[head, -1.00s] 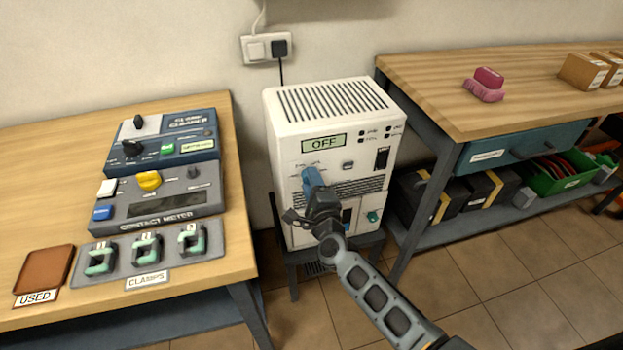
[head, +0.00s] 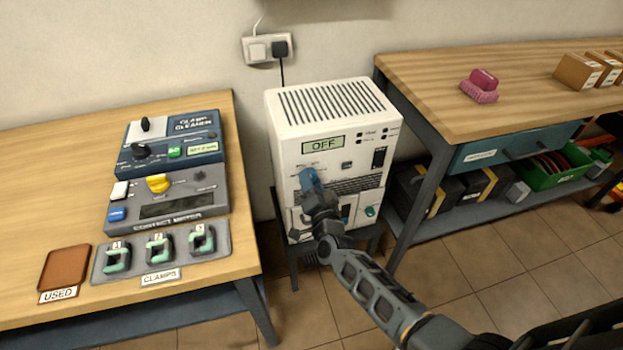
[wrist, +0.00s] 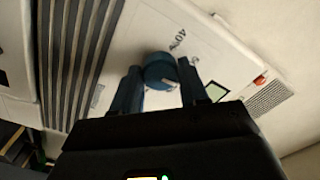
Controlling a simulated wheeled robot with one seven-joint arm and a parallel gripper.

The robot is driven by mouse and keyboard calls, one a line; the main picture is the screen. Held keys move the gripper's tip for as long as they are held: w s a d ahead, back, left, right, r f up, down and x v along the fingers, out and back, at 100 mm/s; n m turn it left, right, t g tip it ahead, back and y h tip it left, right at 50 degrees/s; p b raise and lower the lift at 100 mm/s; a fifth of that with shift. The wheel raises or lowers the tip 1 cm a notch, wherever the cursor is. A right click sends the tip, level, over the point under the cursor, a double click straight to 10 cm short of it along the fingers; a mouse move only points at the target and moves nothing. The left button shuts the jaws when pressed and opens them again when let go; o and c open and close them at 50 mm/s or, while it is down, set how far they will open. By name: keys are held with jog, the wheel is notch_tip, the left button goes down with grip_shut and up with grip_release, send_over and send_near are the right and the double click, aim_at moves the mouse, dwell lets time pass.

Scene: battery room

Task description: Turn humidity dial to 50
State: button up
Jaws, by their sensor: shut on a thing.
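The white dehumidifier-like unit (head: 350,120) stands on a low dark stand between two benches. Its small display (head: 323,143) reads OFF. The blue humidity dial (head: 309,179) is on its front panel, below the display. In the wrist view the dial (wrist: 160,72) sits between the two fingers, with a marking like "40" on the panel beside it. My gripper (head: 312,188) is shut on the dial. In the wrist view my gripper (wrist: 158,86) shows a finger on each side of it. The dial's exact setting is too small to read.
The left bench holds a clamp cleaner (head: 170,145), a contact meter (head: 165,195), several clamps and a brown USED tray (head: 65,270). The right bench (head: 440,85) has a pink brush-like block and boxes. A wall socket (head: 267,48) feeds a cable down behind the unit.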

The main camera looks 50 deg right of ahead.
jog(key=n+p, duration=0.2)
jog(key=n, duration=0.3)
jog(key=shift+f+n, duration=0.1)
jog(key=shift+n, duration=0.2)
dwell(0.4)
jog(key=o, duration=1.1)
jog(key=shift+c, duration=0.2)
jog(key=shift+s, duration=0.1)
jog(key=v, duration=0.7)
jog(key=shift+s+a, duration=0.2)
jog(key=shift+s, duration=0.05)
